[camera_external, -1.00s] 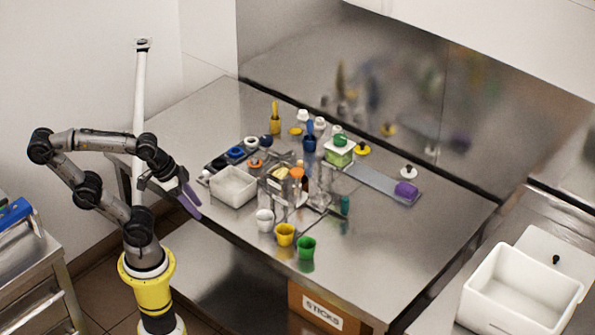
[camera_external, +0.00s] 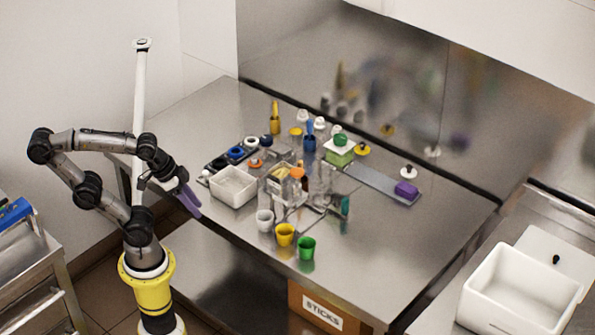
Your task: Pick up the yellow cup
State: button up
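The yellow cup (camera_external: 286,235) stands upright near the front edge of the steel table (camera_external: 400,262). A white cup (camera_external: 265,220) stands just to its left and a green cup (camera_external: 307,248) just to its right. My gripper (camera_external: 188,200) hangs at the table's front left edge, well to the left of the yellow cup and apart from it. Its purple fingers point down and to the right. They are small and overlap in this view, so their opening does not show clearly.
A white bin (camera_external: 233,187) stands between my gripper and the cups. Clear containers and bottles crowd the area behind the cups. A purple block (camera_external: 406,189) lies on a grey strip at the right. The table's front right is clear.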

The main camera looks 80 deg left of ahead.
jog(key=w+r+n, duration=0.3)
jog(key=w+n, duration=0.1)
jog(key=n, duration=0.2)
jog(key=n+g, duration=0.4)
jog(key=n, duration=1)
send_over(277, 231)
jog(key=s, duration=0.1)
notch_tip(277, 231, down, 14)
jog(key=f, duration=0.8)
jog(key=shift+w+a, duration=0.1)
jog(key=shift+w, duration=0.25)
jog(key=shift+w+f, duration=0.1)
jog(key=shift+f, duration=2.5)
